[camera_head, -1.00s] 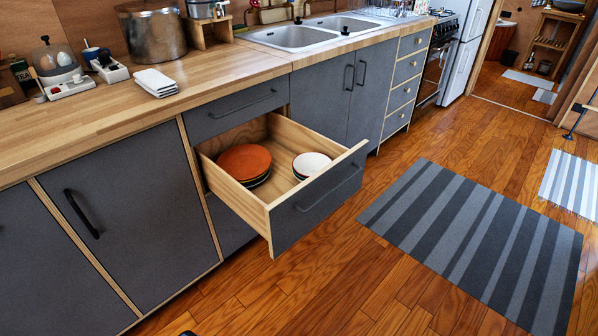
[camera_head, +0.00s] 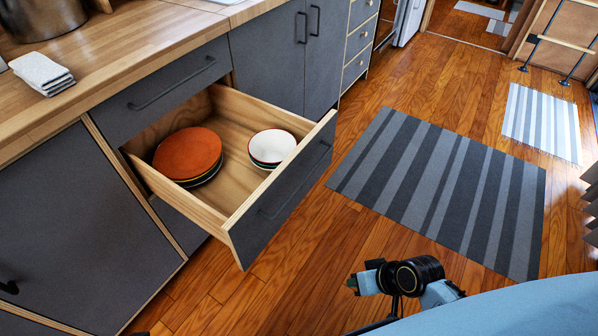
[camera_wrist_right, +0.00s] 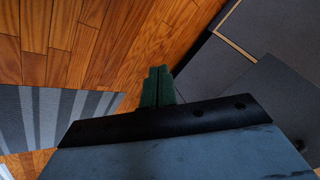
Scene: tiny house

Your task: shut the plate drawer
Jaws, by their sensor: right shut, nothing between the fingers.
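The plate drawer (camera_head: 283,196) stands pulled well out from the grey counter in the head view. My left gripper is not in view.
A closed drawer (camera_head: 165,85) is above the open one, under the wooden countertop (camera_head: 120,45). Folded cloths (camera_head: 42,73) lie on the counter. A striped rug (camera_head: 440,190) covers the floor to the right. Bare floor lies before the drawer.

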